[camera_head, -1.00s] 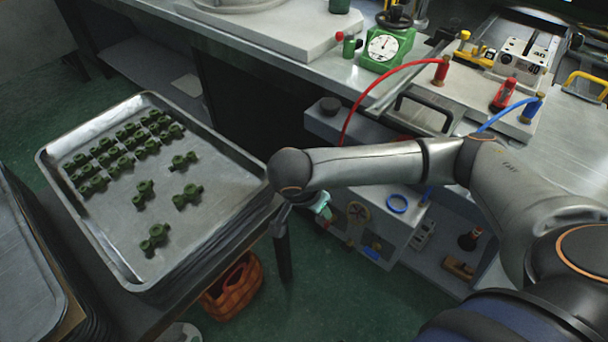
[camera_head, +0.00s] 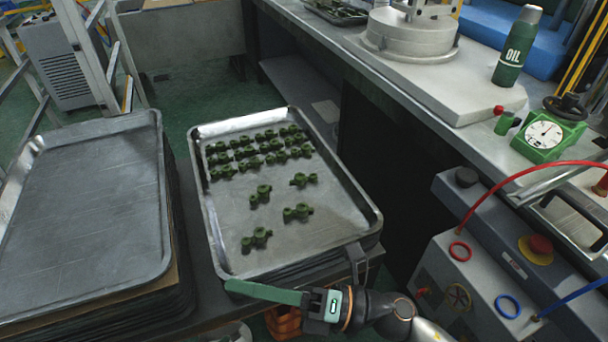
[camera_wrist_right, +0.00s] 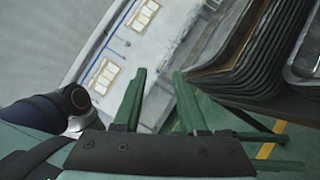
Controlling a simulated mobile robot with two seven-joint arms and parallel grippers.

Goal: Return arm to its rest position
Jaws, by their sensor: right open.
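My right gripper (camera_head: 268,292) is at the lower middle of the head view, by the near edge of the tray of green parts. One long green finger points left there; the other finger is hard to make out. In the right wrist view, the two green fingers of my right gripper (camera_wrist_right: 158,88) stand apart with nothing between them. My right arm (camera_head: 395,318) comes in from the bottom right. My left gripper is not in view.
A metal tray (camera_head: 225,225) holds several green parts (camera_head: 262,194). An empty tray stack (camera_head: 85,205) stands to its left. A workbench (camera_head: 440,95) with an oil bottle (camera_head: 511,55) and a green gauge (camera_head: 546,135) lies right. A grey machine (camera_head: 475,255) stands near the arm.

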